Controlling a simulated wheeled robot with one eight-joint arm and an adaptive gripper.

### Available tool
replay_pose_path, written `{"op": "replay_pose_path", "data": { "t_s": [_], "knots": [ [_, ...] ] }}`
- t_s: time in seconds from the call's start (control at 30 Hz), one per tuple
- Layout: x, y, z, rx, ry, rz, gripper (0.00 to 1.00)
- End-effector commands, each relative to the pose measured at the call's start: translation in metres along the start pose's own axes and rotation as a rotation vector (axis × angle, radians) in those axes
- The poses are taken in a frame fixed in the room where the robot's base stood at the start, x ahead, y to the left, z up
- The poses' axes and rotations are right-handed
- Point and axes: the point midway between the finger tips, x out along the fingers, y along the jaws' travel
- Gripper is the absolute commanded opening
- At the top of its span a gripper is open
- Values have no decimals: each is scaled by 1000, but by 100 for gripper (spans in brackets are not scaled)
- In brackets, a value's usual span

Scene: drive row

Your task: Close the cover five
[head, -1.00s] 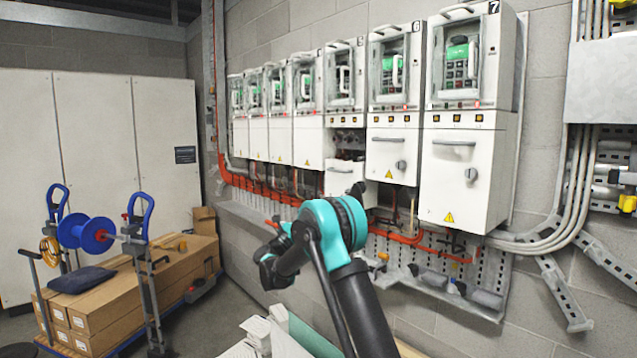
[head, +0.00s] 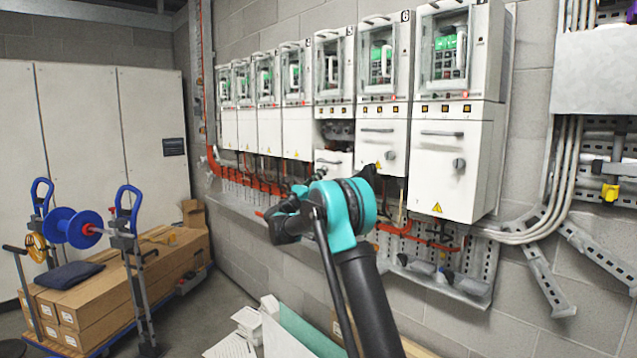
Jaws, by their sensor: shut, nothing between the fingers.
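Cover five (head: 333,160) is the white lower front of the drive unit marked 5. It stands open: it sits lower than the neighbouring covers, and dark inner parts (head: 336,131) show in the gap above it. My arm's teal joint hides the area below it. My gripper (head: 369,177) seems to be the dark piece just behind and right of that joint, at the right side of cover five. It is shut with nothing in it. Its fingertips are small and partly hidden, and I cannot tell whether they touch the cover.
Cover six (head: 384,144) and cover seven (head: 440,175) are shut, to the right. Orange cables and a perforated tray (head: 440,279) run below. A cart with cardboard boxes (head: 95,310) and a blue reel (head: 80,229) stands at left. White boxes lie on the floor.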

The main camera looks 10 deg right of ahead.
Motion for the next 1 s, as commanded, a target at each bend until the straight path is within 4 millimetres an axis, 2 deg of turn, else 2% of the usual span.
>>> {"op": "replay_pose_path", "data": {
  "t_s": [0.47,0.57,0.9,1.0],
  "knots": [
    [4,0,6,0,0,0,0],
    [13,0,19,0,0,0,0],
    [63,0,92,0,-1,0,0],
    [71,0,105,0,-1,0,0]
  ]
}}
